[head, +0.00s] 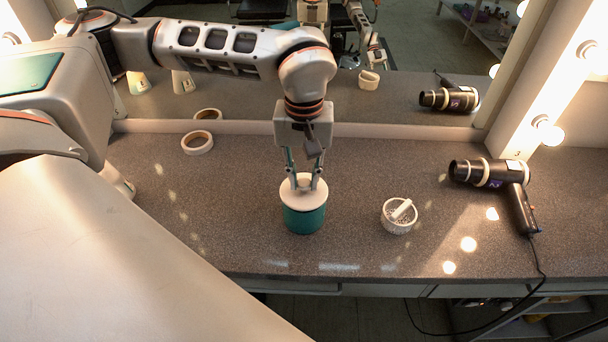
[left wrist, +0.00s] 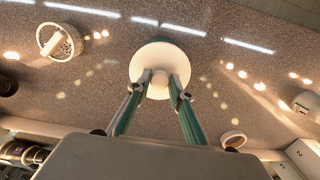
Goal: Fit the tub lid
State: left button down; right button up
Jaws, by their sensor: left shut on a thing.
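The teal tub (head: 304,219) stands upright on the speckled counter near the middle of the head view. The round white lid (head: 289,197) lies level over its mouth, with no gap that I can make out; whether it is fully seated I cannot tell. My left gripper (head: 304,184) points straight down and is shut on the lid's knob. My right gripper does not show directly.
A white mortar with pestle (head: 398,217) stands right of the tub. A hair dryer (head: 490,174) with a trailing cord lies farther right. A tape roll (head: 197,142) lies at the back left. A mirror (head: 400,100) rises behind the counter. The counter around the tub is clear.

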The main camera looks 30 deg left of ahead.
pick_arm(q)
jog(key=shift+f, duration=0.55)
jog(key=c, duration=1.7)
grip_release()
jog(key=o, duration=0.5)
jog(key=shift+c, duration=0.2)
jog(key=shift+r, duration=0.2)
jog(key=shift+r+p, duration=0.85)
jog(key=shift+r, duration=0.3)
jog(key=shift+r+p, duration=1.4)
jog(key=shift+r, duration=0.3)
